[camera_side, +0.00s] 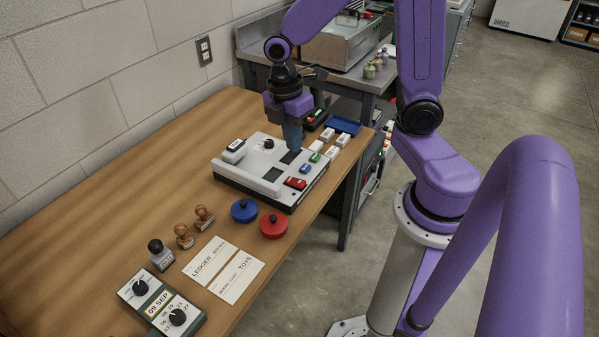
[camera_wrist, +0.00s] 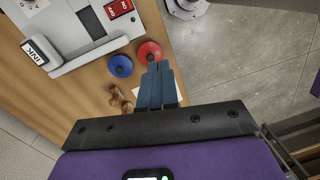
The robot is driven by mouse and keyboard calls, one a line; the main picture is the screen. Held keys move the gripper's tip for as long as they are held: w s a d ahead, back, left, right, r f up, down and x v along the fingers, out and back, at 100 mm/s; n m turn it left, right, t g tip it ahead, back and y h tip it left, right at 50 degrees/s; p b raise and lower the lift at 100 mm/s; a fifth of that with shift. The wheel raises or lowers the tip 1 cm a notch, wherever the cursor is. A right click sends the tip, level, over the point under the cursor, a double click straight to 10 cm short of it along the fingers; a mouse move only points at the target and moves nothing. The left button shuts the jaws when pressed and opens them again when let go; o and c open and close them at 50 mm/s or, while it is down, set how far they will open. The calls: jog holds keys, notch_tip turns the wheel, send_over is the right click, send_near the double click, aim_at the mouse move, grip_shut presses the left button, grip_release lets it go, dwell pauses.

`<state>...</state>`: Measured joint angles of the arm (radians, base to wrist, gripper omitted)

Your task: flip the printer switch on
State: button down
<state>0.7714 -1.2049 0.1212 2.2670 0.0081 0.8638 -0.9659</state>
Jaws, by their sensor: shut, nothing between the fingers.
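The printer (camera_side: 251,178) is a flat, pale grey machine on the wooden table, with a black knob and dark slots on top. A red switch (camera_side: 296,183) sits near its front corner. It also shows in the wrist view (camera_wrist: 118,9) at the top, with white lettering too small to read surely. My gripper (camera_side: 294,148) is shut and empty, pointing down above the printer in the side view. In the wrist view its blue fingertips (camera_wrist: 158,66) are together, apart from the red switch. The side view does not clearly show their height above the printer.
A white ink block (camera_side: 234,150) is on the printer's left. Blue (camera_side: 244,210) and red (camera_side: 273,225) round pads, wooden stamps (camera_side: 204,217), paper cards (camera_side: 224,268) and a date device (camera_side: 160,303) lie in front. White blocks (camera_side: 326,136) and a blue tray (camera_side: 344,126) are behind.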

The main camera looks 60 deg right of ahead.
jog(key=n+g, duration=0.1)
jog(key=n, duration=0.1)
send_over(301, 181)
jog(key=w, duration=0.3)
notch_tip(301, 181, down, 4)
jog(key=shift+f, duration=0.15)
jog(key=shift+f, duration=0.1)
jog(key=s+f, duration=0.1)
jog(key=f, duration=0.8)
jog(key=s+f, duration=0.1)
jog(key=f, duration=0.3)
jog(key=shift+s+f, duration=0.25)
jog(key=shift+s, duration=0.05)
jog(key=shift+s+f, duration=0.15)
jog(key=shift+f, duration=0.15)
